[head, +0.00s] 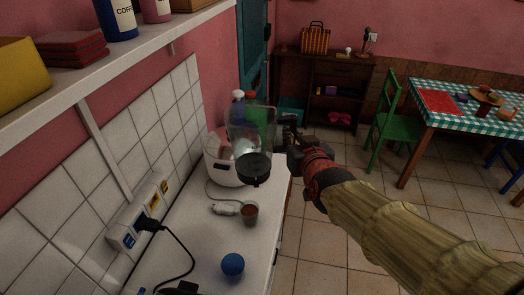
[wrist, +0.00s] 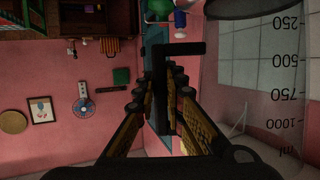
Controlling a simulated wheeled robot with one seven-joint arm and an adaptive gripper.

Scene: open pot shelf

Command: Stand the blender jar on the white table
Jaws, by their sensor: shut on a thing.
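The blender jar (head: 252,128) is clear with a black base and hangs roughly upright above the back part of the white table (head: 190,240). My gripper (head: 284,127) is at the jar's right side, shut on its black handle. In the wrist view the fingers of my gripper (wrist: 165,85) close around the handle, and the clear wall of the jar (wrist: 285,80) with its scale marks fills the right side. The jar's base looks clear of the tabletop, but the exact gap cannot be told.
A white rounded appliance (head: 220,163) and a green bottle (head: 259,112) stand behind the jar. A small brown cup (head: 250,215) and a blue ball (head: 232,264) sit nearer on the table. A power strip (head: 138,222) with a black cord is at the tiled wall, below a shelf (head: 125,60).

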